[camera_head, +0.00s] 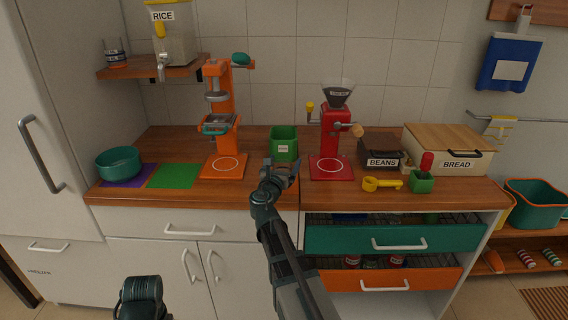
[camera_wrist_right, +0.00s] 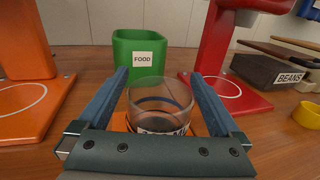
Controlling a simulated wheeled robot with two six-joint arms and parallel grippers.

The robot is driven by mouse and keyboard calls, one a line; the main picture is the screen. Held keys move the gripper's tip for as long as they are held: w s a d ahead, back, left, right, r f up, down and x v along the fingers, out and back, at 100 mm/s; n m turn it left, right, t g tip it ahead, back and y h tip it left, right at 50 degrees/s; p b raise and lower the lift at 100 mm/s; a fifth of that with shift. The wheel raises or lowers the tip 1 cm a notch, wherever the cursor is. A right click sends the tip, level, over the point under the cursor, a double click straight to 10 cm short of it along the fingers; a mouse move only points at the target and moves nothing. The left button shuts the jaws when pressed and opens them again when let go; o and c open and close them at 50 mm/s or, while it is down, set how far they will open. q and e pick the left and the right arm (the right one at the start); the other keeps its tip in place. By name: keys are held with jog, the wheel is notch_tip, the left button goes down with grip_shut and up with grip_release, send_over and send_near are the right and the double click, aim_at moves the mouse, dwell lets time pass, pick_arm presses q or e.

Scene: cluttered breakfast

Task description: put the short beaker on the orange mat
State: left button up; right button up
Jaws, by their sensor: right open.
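The short beaker (camera_wrist_right: 160,100) is clear glass with a dark band and a partly hidden white label. It stands upright in the right wrist view, between the fingers of my right gripper (camera_wrist_right: 159,76). Orange patches of the orange mat (camera_wrist_right: 201,127) show at both sides of its base, so it appears to stand on the mat. My right gripper (camera_head: 281,170) is open around the beaker near the counter's front edge. In the head view the gripper hides the beaker and mat.
A green FOOD bin (camera_head: 284,143) stands just behind. The orange machine (camera_head: 222,165) is to the left and the red grinder (camera_head: 331,168) to the right. A yellow scoop (camera_head: 382,184) lies farther right. A green mat (camera_head: 175,176) is bare.

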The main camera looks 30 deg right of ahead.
jog(key=v, duration=1.2)
jog(key=shift+r, duration=0.1)
